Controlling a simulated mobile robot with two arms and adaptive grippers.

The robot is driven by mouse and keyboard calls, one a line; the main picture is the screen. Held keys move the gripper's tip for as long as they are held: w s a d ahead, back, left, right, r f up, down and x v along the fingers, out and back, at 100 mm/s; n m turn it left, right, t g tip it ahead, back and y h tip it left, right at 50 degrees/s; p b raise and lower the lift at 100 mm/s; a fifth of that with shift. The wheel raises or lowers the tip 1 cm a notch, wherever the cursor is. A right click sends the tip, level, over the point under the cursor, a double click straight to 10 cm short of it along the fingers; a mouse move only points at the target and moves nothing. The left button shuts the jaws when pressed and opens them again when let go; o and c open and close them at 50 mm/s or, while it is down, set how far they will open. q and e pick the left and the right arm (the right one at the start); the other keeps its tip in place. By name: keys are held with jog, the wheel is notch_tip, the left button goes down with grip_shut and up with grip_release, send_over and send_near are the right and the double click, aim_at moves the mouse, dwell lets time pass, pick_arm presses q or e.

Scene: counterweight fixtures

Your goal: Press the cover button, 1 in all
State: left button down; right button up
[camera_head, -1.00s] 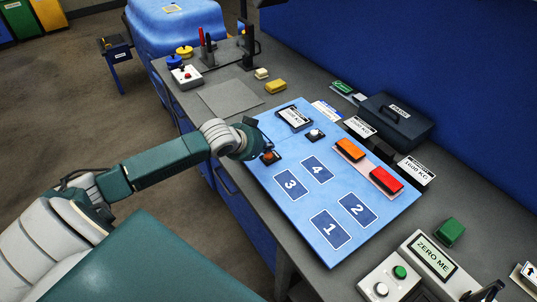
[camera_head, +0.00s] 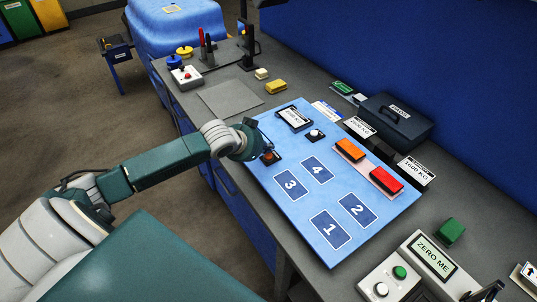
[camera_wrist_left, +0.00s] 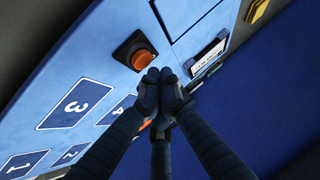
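An orange button (camera_head: 268,156) on a black square base sits at the left edge of the light blue board (camera_head: 300,232). In the left wrist view the same orange button (camera_wrist_left: 142,59) is close beside the fingertips. My left gripper (camera_head: 250,146) is over the board's left edge, next to this button. Its dark fingers (camera_wrist_left: 162,77) are together and hold nothing visible. I cannot tell whether they touch the button. No lettering shows which one is the cover button. My right gripper is not in view.
The board has numbered blue squares, an orange block (camera_head: 349,149) and a red block (camera_head: 386,179). Behind it are weight labels and a dark box (camera_head: 397,118). A console (camera_head: 418,268) with green and white buttons is at front right. Grey bench (camera_head: 285,70) surrounds the board.

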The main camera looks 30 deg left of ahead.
aim_at(267, 156)
pick_arm(q)
jog(key=shift+f, duration=0.35)
jog(key=shift+f, duration=0.55)
dwell(0.8)
jog(key=shift+r, duration=0.1)
jog(key=shift+r+p, duration=0.9)
jog(key=shift+p, duration=0.1)
notch_tip(267, 156, up, 3)
jog(key=shift+f+p, duration=0.1)
jog(key=shift+p, duration=1.15)
jog(key=shift+r, duration=1.1)
